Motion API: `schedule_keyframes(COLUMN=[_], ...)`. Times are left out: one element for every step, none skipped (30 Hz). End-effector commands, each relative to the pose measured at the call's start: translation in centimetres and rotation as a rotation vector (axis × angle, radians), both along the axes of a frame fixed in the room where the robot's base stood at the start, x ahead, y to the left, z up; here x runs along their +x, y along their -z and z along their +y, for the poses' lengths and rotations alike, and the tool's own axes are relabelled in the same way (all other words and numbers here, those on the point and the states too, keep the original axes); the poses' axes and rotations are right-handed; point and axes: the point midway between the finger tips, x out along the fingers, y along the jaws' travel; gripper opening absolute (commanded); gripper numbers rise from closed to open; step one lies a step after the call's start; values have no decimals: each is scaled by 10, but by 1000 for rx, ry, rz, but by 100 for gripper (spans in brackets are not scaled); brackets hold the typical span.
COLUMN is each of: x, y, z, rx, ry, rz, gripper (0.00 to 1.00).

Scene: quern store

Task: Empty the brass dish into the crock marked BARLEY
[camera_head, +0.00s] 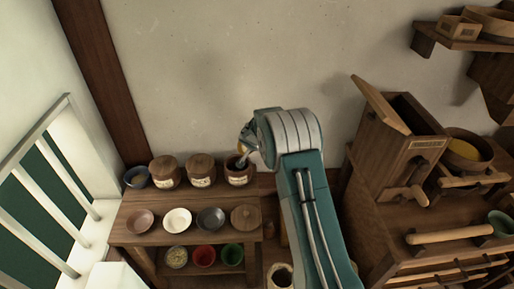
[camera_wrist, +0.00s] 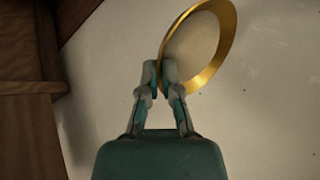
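My gripper (camera_wrist: 160,70) is shut on the rim of the brass dish (camera_wrist: 223,52), which is steeply tilted in the wrist view. In the head view my gripper (camera_head: 247,143) is above an open brown crock (camera_head: 238,175) at the back right of the small table. Only a sliver of the dish shows there, so its contents cannot be told. The crock has a pale label too small to read. Two similar crocks with wooden lids, a middle one (camera_head: 201,171) and a left one (camera_head: 165,172), stand beside it. A round wooden lid (camera_head: 245,218) lies at the table's front right.
Small bowls, pinkish (camera_head: 140,221), white (camera_head: 177,220) and dark grey (camera_head: 211,219), line the table's front. A blue bowl (camera_head: 137,177) stands back left. More bowls sit on the lower shelf. A wooden mill (camera_head: 398,140) stands to the right; a white railing (camera_head: 50,190) is left.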

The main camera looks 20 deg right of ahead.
Motion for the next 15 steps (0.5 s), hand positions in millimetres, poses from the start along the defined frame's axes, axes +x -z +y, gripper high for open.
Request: schedule_keyframes(x=[0, 0, 0, 0, 0, 0, -1, -1, -1, -1, 0, -1, -1, -2, -2], y=[-1, -2, -3, -3, -4, -5, -5, -6, -7, -8, -9, -9, -9, -10, -10], z=[1, 2, 2, 2, 3, 4, 5, 5, 6, 6, 7, 9, 11, 12, 13], rx=[-15, -24, -37, -46, -55, -74, -87, -100, -117, -132, -145, -169, -188, -209, -235], ry=[-3, -2, -2, -2, -2, -3, -3, -3, -2, -1, -2, -3, -4, -3, -4], rz=[-3, -5, -9, -13, -16, -16, -18, -20, -24, -28, -33, -35, -37, -40, -47], gripper=[0, 0, 0, 0, 0, 0, 0, 0, 0, 0, 0, 0, 0, 0, 0])
